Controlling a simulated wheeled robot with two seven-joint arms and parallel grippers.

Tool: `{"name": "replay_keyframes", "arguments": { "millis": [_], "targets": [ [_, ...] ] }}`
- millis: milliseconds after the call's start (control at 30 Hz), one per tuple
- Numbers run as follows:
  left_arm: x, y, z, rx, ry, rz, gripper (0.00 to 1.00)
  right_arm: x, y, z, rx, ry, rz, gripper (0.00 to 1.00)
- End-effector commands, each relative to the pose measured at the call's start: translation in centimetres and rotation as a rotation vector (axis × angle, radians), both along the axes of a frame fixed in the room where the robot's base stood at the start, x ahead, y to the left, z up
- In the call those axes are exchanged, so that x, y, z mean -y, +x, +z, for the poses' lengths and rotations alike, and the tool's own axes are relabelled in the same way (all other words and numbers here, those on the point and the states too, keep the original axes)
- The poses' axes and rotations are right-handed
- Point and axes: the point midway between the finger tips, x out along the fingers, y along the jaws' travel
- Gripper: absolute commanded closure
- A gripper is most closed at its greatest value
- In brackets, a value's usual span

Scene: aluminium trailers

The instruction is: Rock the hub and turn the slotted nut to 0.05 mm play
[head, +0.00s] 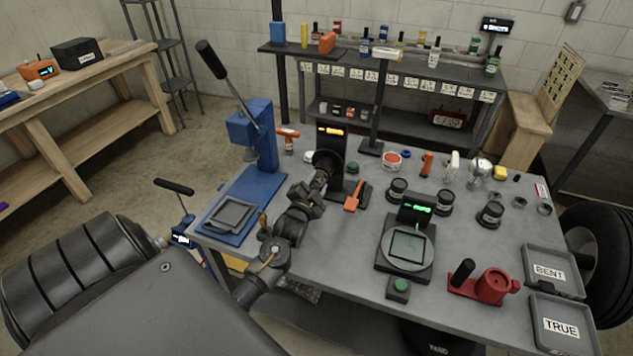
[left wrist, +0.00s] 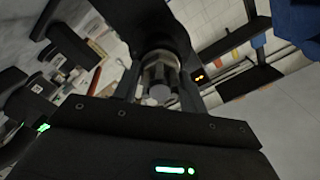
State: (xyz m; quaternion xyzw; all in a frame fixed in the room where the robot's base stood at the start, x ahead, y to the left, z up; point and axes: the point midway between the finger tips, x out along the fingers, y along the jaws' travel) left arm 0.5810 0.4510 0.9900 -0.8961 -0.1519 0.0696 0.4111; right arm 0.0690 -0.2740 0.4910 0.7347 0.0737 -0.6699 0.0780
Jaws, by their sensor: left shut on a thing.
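A dark round hub (head: 329,160) sits on a black stand with a small orange-lit display (head: 330,130), in the middle of the bench. My left gripper (head: 321,178) reaches up to the front of the hub and is shut. In the left wrist view the fingers of my left gripper (left wrist: 157,90) stand on both sides of a silvery round part, which looks like the slotted nut (left wrist: 158,72). The dark hub (left wrist: 158,25) is right beyond it. The nut's slots cannot be made out, and the display is too small to read. My right gripper is not in view.
The grey bench (head: 330,250) carries a blue press (head: 255,140) to the left, an orange tool (head: 354,196) beside the stand, a gauge with a green display (head: 407,245), a red fixture (head: 490,287) and trays marked BENT (head: 548,258) and TRUE (head: 560,312).

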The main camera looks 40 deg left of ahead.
Motion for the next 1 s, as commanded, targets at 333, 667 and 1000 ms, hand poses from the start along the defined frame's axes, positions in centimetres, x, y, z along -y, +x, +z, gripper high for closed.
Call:
{"name": "replay_keyframes", "arguments": {
  "millis": [333, 667, 1000],
  "targets": [
    [0.0, 0.0, 0.2, -0.110, 0.312, -0.001, 0.81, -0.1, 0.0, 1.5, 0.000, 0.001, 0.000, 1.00],
    [0.0, 0.0, 0.2, -0.211, 0.599, -0.001, 0.81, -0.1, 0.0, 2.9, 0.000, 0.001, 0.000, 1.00],
    [0.0, 0.0, 0.1, -0.286, 0.816, -0.002, 0.81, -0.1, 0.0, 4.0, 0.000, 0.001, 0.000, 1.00]
  ]
}}
